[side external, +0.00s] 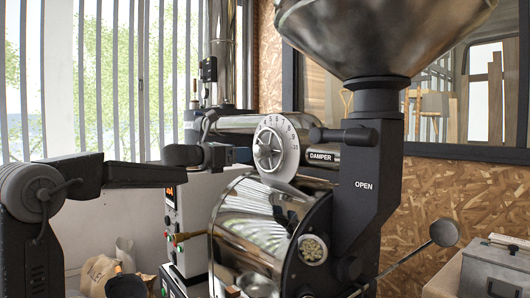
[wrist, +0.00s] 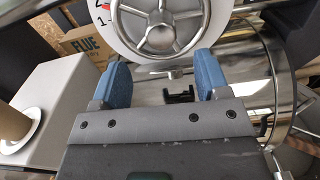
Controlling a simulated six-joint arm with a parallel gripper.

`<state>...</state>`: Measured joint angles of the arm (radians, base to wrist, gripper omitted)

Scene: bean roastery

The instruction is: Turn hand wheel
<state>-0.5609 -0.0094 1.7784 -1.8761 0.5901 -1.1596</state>
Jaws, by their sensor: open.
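The hand wheel (side external: 267,150) is a silver spoked wheel in front of a white numbered dial (side external: 287,140) on the roaster. It also shows at the top of the wrist view (wrist: 160,38), partly cut off by the frame edge. My gripper (side external: 243,155) is just left of the wheel in the side view. In the wrist view my gripper (wrist: 162,72) has two blue fingers spread wide, with nothing between them. The fingertips lie below the wheel's lower rim in that view. Whether a finger touches the wheel cannot be told.
The roaster's shiny drum (side external: 265,225) sits below the wheel. A black damper bar (side external: 345,135) and a chute marked OPEN (side external: 362,190) stand right of it. A cardboard box marked FLUE (wrist: 88,45) is behind, at left in the wrist view. A grey metal box (side external: 495,265) is far right.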

